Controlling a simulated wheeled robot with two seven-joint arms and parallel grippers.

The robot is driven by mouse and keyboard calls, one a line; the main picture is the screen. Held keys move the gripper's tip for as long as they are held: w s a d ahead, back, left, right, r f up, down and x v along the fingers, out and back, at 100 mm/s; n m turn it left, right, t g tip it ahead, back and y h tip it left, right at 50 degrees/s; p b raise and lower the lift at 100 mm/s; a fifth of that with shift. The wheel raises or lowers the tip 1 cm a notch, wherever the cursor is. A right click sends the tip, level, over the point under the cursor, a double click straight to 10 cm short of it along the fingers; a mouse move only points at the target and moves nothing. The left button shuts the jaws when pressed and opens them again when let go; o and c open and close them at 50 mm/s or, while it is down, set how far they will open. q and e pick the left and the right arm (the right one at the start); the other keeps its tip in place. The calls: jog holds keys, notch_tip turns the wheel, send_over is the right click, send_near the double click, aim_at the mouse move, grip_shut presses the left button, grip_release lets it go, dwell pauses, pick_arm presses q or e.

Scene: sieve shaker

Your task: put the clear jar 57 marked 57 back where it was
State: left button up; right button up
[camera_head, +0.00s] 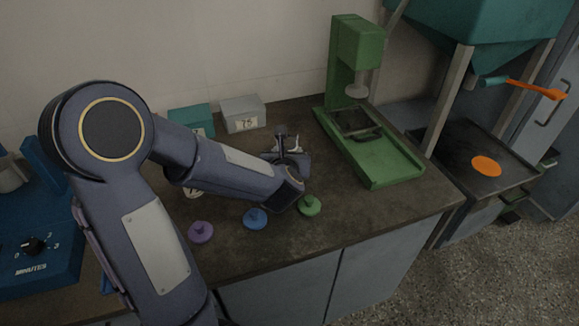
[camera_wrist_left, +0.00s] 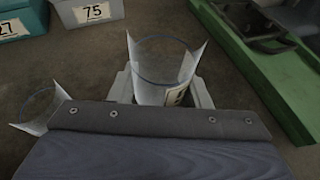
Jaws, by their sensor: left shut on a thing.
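My left gripper (camera_head: 287,148) is shut on a clear jar (camera_wrist_left: 160,70), which stands upright between its fingers in the left wrist view. Part of a white label with dark print shows low on the jar, but I cannot read its number. In the head view the gripper is over the dark worktop, left of the green press, and the held jar is hard to make out. I cannot tell whether the jar touches the worktop. A second clear jar (camera_wrist_left: 38,104) stands to the left in the wrist view, partly hidden by my gripper's body. My right gripper is not in view.
A grey box marked 75 (camera_head: 243,115) and a teal box (camera_head: 190,121) stand by the wall. The green press (camera_head: 395,165) is to the right. Purple (camera_head: 201,232), blue (camera_head: 255,218) and green (camera_head: 309,205) knobbed lids lie near the front edge. A blue timer unit (camera_head: 40,245) is left.

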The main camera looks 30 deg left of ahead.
pick_arm(q)
jog(key=w+f, duration=0.2)
jog(key=shift+a+f, duration=0.25)
jog(key=shift+f, duration=0.05)
jog(key=shift+f+b, duration=0.4)
jog(key=shift+f, duration=1)
jog(key=shift+f+b, duration=0.15)
jog(key=shift+b, duration=0.15)
jog(key=o, duration=1.1)
jog(key=shift+c, duration=0.2)
